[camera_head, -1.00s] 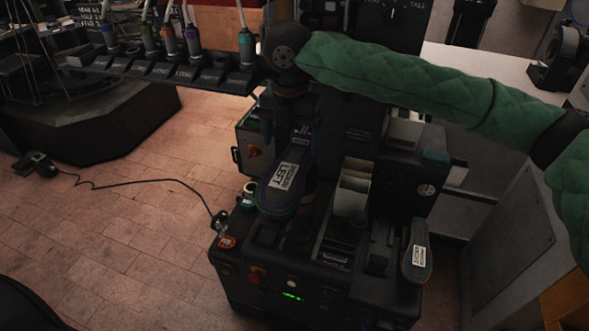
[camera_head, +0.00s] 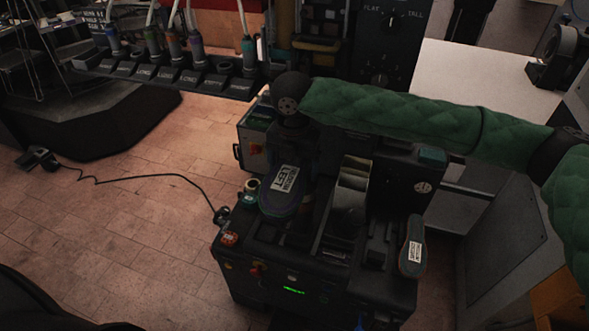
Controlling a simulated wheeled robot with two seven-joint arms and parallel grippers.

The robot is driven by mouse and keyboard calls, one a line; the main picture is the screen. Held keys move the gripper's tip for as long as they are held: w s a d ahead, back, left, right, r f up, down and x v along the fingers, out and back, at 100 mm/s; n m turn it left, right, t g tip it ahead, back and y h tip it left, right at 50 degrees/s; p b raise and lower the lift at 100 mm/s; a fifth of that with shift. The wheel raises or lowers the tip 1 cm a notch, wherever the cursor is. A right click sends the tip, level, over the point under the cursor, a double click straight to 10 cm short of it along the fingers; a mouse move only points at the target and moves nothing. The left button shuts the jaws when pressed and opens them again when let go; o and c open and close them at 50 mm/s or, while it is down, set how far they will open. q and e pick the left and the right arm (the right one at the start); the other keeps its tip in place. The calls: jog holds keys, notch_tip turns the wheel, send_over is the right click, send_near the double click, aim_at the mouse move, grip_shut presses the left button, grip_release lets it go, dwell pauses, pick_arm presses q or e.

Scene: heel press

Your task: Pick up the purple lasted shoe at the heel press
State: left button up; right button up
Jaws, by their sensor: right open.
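The purple lasted shoe (camera_head: 280,205) sits sole up on the heel press (camera_head: 262,240), with a white label reading LEFT on its dark sole and a purple rim. My right gripper (camera_head: 296,150) points down from the green-sleeved arm, just behind and above the label end of the shoe. It is open; its dark fingertips are hard to make out against the machine, and I cannot tell whether they touch the shoe. My left gripper is not in view.
Another labelled shoe (camera_head: 411,248) with an orange-red edge stands at the press's right side. A light upright holder (camera_head: 350,190) stands between them. A cable (camera_head: 130,179) lies on the open floor.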

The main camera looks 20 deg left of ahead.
jog(key=c, duration=1.5)
jog(key=shift+c, duration=0.5)
jog(key=shift+r, duration=0.1)
